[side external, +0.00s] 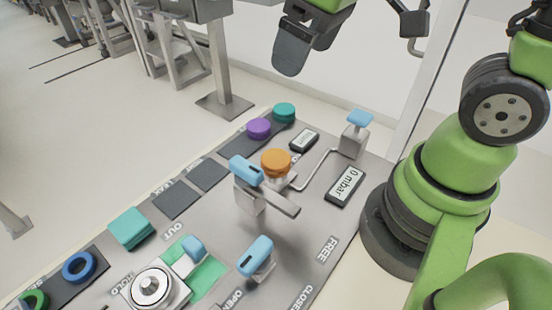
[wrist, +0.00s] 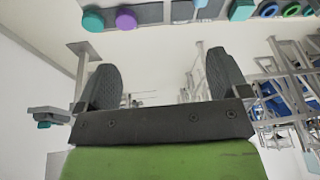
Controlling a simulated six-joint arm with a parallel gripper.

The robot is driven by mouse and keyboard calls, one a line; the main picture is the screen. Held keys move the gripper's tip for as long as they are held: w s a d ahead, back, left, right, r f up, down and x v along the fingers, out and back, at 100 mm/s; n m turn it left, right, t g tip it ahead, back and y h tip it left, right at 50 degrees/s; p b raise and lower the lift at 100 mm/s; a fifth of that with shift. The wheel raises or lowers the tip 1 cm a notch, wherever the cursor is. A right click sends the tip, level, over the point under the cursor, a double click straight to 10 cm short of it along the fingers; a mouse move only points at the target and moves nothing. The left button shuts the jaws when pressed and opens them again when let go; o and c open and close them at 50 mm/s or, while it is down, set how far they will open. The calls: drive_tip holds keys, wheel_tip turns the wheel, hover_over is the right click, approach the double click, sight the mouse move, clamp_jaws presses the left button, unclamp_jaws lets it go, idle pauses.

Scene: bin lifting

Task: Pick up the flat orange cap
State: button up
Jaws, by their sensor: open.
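The flat orange cap (side external: 276,162) sits on a pale round fitting near the middle of the grey panel in the side external view. It stands just behind and right of a blue-topped lever (side external: 246,171). My gripper (side external: 301,50) is high above the far side of the panel, well apart from the cap. In the wrist view my gripper (wrist: 164,72) shows two dark fingers spread wide with nothing between them. The orange cap is not visible in the wrist view.
A purple cap (side external: 259,128) and a teal cap (side external: 284,112) sit on dark pads behind the orange cap. A blue-topped valve (side external: 359,119) and a display reading 0 mbar (side external: 345,187) are to its right. Another blue handle (side external: 255,255) stands in front.

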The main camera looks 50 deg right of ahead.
drive_tip(key=w+a+f+n+g+h, duration=0.1)
drive_tip(key=w+f+n+g, duration=0.3)
drive_tip(key=f, duration=0.5)
drive_tip(key=n, duration=0.2)
hover_over(276, 158)
drive_tip(key=shift+t, duration=0.3)
wheel_tip(276, 158, down, 6)
drive_tip(key=shift+w+a+r, duration=0.1)
drive_tip(key=shift+f, duration=3.1)
drive_tip(key=c, duration=1)
